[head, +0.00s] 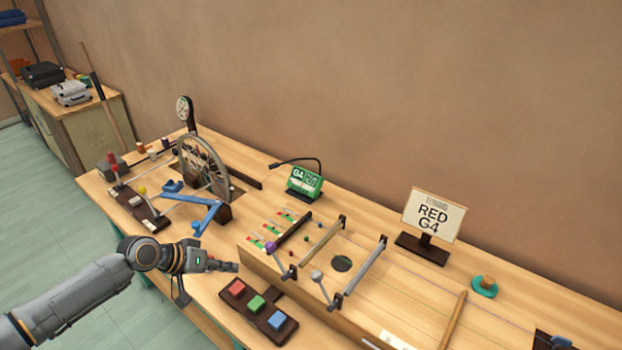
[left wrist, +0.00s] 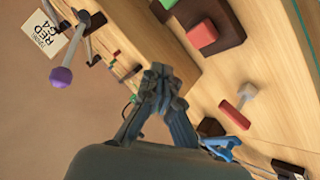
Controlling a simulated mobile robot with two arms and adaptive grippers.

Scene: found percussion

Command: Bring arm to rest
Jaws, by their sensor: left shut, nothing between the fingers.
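My left gripper (head: 225,266) reaches in from the left over the front part of the bench. Its fingers are shut with nothing between them, and they also show close together in the left wrist view (left wrist: 163,88). It is left of and above the dark block with red, green and blue buttons (head: 259,303). In the left wrist view the red button (left wrist: 202,34) is to the right of the fingers. A purple-headed mallet (head: 271,248) lies to the right of the gripper, and its purple ball (left wrist: 61,76) shows at left in the wrist view. My right gripper is not seen.
A spoked wheel (head: 205,165) and a blue lever (head: 205,212) stand behind the gripper. A green G4 display (head: 304,181) and a RED G4 sign (head: 433,216) stand farther back. Rails, strings and a grey-headed mallet (head: 317,277) fill the right part. Open floor (head: 60,225) lies at left.

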